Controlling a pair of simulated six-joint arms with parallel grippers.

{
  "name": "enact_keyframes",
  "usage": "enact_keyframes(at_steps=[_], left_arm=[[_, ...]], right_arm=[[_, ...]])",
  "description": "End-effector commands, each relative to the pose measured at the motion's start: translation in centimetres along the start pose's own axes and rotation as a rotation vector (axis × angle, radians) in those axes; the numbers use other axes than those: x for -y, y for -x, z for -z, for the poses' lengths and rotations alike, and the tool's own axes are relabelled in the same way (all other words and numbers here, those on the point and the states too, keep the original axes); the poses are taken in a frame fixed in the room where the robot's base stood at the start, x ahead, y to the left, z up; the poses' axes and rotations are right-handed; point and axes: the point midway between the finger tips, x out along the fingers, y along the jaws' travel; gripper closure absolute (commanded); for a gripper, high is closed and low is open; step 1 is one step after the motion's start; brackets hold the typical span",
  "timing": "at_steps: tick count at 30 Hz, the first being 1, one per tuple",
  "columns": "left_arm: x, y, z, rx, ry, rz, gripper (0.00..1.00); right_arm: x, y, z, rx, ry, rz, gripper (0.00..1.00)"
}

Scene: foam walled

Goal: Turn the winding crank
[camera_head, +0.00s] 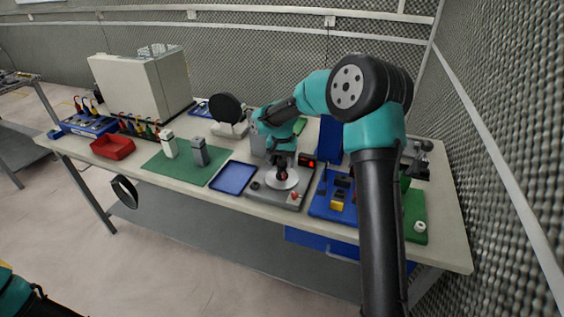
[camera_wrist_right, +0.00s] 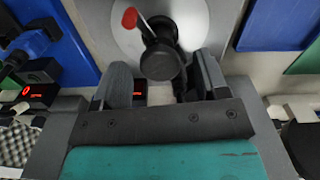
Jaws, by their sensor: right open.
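The winder has a grey base (camera_head: 262,194) and a pale disc (camera_head: 283,183). In the right wrist view, the crank (camera_wrist_right: 158,45) has a round black hub and a short arm with a red tip, over the disc (camera_wrist_right: 195,18). My right gripper (camera_head: 282,168) is above the disc in the head view. In the wrist view the right gripper (camera_wrist_right: 164,78) is open, with one finger on each side of the black hub. I cannot tell whether either finger touches it. Part of my left arm shows at the lower left of the head view; its gripper is out of frame.
A blue tray (camera_head: 233,178) lies left of the winder; a blue board with small parts (camera_head: 337,206) lies right of it. A small red display (camera_head: 310,163) stands close behind. Two upright blocks stand on the green mat (camera_head: 172,172). A foam wall (camera_head: 497,120) bounds the right side.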

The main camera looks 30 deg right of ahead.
Motion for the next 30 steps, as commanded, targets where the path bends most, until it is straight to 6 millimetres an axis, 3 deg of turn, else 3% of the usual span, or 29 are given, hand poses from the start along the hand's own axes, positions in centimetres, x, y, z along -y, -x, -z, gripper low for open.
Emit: enact_keyframes(at_steps=[11,26,30], left_arm=[[0.00,0.00,0.00,0.000,0.000,0.000,0.47],[0.00,0.00,0.00,0.000,0.000,0.000,0.47],[0.00,0.00,0.00,0.000,0.000,0.000,0.47]], right_arm=[[-0.01,-0.61,0.01,-0.001,0.000,0.001,0.33],[-0.01,-0.58,0.02,-0.001,0.000,0.001,0.80],[-0.01,-0.57,0.02,-0.001,0.001,0.001,0.81]])
